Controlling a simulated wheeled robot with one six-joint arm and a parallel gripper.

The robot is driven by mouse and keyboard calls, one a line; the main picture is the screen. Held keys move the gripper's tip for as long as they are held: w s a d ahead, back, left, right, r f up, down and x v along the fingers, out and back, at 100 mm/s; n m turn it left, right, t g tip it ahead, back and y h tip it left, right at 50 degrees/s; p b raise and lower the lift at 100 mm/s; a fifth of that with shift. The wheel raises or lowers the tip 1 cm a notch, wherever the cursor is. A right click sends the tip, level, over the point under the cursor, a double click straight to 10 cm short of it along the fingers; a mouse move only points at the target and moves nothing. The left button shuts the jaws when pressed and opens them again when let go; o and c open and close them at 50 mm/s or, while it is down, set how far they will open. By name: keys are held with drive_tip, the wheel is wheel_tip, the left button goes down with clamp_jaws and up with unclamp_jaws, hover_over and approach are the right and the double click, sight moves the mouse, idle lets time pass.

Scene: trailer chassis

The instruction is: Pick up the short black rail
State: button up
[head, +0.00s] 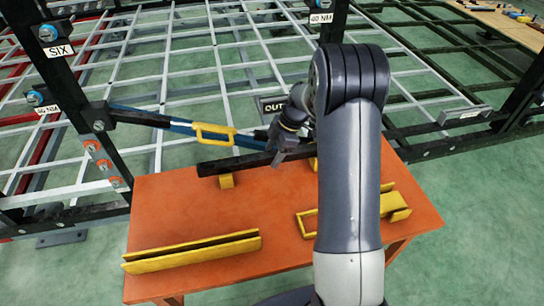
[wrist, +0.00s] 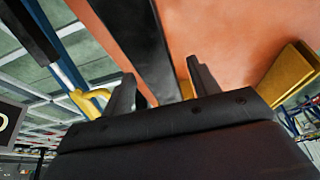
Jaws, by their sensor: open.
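The short black rail (head: 235,163) lies across yellow supports (head: 226,181) near the back edge of the orange table (head: 190,215). My gripper (head: 278,156) is over the right part of the rail in the head view, and my arm hides part of that end. In the wrist view the rail (wrist: 128,38) runs from the top down between the two fingers of my gripper (wrist: 160,82), which stand apart on either side of it. The gripper is open and holds nothing. Whether a finger touches the rail cannot be told.
A long yellow channel (head: 192,252) lies at the table's front left. Another yellow holder (head: 397,204) is at the right, partly behind my arm. A blue bar with a yellow handle (head: 213,133) crosses just behind the table. A black post (head: 90,125) stands at the left.

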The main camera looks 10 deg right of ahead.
drive_tip(key=shift+c, duration=0.4)
clamp_jaws()
drive_tip(key=shift+r, duration=0.1)
